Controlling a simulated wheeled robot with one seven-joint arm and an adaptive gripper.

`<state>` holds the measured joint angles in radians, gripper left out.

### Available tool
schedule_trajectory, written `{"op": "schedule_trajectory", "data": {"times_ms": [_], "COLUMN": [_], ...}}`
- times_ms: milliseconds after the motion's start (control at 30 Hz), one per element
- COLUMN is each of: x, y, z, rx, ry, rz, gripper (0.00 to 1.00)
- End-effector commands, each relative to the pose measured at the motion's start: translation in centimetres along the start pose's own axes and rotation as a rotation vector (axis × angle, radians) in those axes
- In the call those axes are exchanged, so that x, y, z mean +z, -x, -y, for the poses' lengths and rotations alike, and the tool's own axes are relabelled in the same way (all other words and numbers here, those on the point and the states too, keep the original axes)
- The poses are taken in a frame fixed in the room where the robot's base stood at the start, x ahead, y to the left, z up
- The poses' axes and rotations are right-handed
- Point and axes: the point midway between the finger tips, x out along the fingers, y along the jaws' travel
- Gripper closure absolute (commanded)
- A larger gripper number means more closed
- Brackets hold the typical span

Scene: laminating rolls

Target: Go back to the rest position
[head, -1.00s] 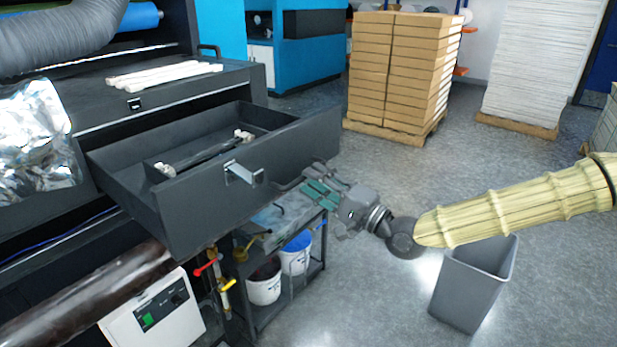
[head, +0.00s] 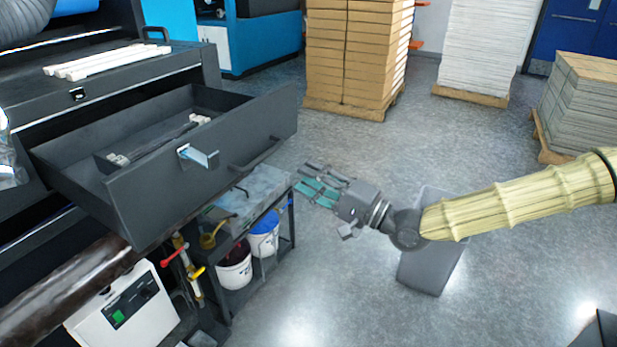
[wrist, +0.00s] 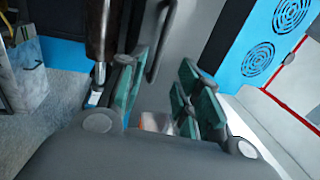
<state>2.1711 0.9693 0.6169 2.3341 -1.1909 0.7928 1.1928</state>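My gripper (head: 314,185) has teal finger pads and hangs over the grey floor, to the right of the open dark drawer (head: 205,190) and apart from it. In the wrist view my gripper (wrist: 160,88) shows its two teal fingers spread with a gap between them and nothing held. My arm reaches in from the right side of the head view in a yellowish ribbed sleeve.
The drawer juts out with a handle (head: 255,155) on its front. Below is a cart with buckets (head: 262,240). A grey bin (head: 428,272) stands below my wrist. Stacked cartons (head: 358,50) and pallets stand behind. Floor at the front right is mostly clear.

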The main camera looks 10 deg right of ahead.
Motion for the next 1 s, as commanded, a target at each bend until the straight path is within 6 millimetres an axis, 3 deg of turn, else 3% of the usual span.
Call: {"op": "schedule_trajectory", "data": {"times_ms": [233, 367, 667, 800, 1000], "x": [0.2, 1.1, 5.7, 8.1, 11.6], "y": [0.0, 0.0, 3.1, 6.2, 12.0], "z": [-0.6, -3.9, -18.0, -24.1, -31.6], "rx": [0.012, 0.084, 0.423, 0.594, 0.838], "ry": [-0.001, -0.005, 0.019, 0.047, 0.104], "rz": [0.0, -0.002, 0.007, 0.031, 0.09], "gripper": [0.66, 0.66, 0.66, 0.66, 0.66]}}
